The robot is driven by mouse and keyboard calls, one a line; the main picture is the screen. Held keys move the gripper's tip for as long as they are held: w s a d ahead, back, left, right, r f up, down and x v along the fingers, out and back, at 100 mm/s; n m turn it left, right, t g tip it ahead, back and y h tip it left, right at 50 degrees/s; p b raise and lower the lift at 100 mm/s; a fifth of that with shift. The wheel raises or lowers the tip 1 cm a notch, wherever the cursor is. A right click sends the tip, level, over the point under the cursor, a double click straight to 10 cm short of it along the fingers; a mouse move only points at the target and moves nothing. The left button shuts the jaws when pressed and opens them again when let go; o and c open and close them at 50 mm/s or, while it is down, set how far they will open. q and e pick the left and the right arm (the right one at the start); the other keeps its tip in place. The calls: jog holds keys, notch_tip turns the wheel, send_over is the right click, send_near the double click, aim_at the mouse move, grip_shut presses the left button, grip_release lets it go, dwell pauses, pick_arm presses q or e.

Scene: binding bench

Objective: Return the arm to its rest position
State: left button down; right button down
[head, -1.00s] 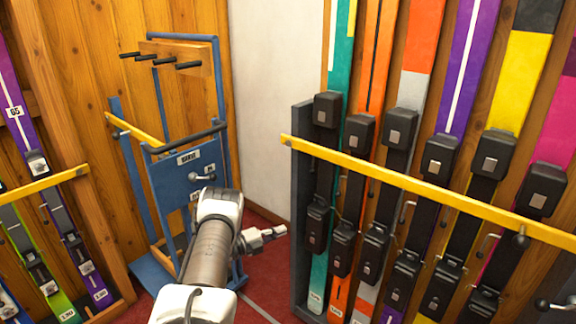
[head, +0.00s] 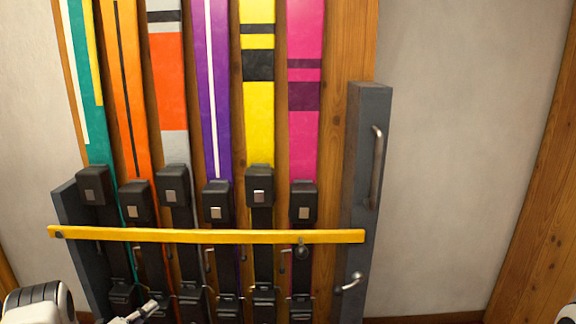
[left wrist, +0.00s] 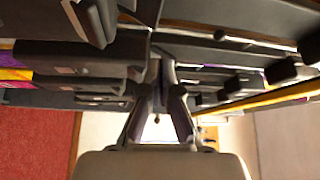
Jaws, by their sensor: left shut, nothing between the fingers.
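My left arm shows at the lower left of the head view, with a white and black joint. My left gripper (head: 148,307) is beside it at the bottom edge, shut and empty, in front of the lower part of the ski rack. In the left wrist view its dark fingers (left wrist: 160,92) point towards dark bindings and rack parts; whether they touch anything I cannot tell. A small white part of my right arm shows at the lower right corner of the head view. My right gripper is out of view.
A rack with dark side posts (head: 368,150) holds several coloured skis with black bindings. A yellow bar (head: 205,236) crosses in front of them. The right post has a handle (head: 376,168) and a small lever (head: 349,283). A bare pale wall (head: 455,150) stands right of the rack.

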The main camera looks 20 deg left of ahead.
pick_arm(q)
jog(key=shift+n+g+h, duration=0.5)
jog(key=shift+n+g, duration=0.1)
jog(key=shift+n, duration=0.3)
jog(key=w+d, duration=0.1)
jog(key=d, duration=0.3)
jog(key=w+d+p, duration=0.1)
jog(key=w+d, duration=0.1)
jog(key=d, duration=0.3)
jog(key=w+d+r, duration=0.1)
jog(key=w+d, duration=0.1)
jog(key=d, duration=0.2)
jog(key=shift+w+d+r+p, duration=0.1)
jog(key=shift+w+d+p, duration=0.1)
jog(key=shift+w+p, duration=0.1)
jog(key=s+d+f+n+g+p, duration=0.1)
jog(key=s+d+n+g, duration=0.15)
jog(key=d, duration=0.75)
jog(key=s+d+f+n+g+p, duration=0.2)
jog(key=d+n+g, duration=0.1)
jog(key=d, duration=0.7)
jog(key=s+d+f+n+g+y, duration=0.1)
jog(key=s+n+g, duration=0.5)
jog(key=s, duration=0.9)
jog(key=s+f+n+g+y, duration=0.1)
jog(key=s+n+g+y, duration=0.2)
jog(key=s, duration=1.3)
jog(key=n+g, duration=0.3)
jog(key=shift+d+f+y+p, duration=0.3)
jog(key=shift+d+f, duration=0.05)
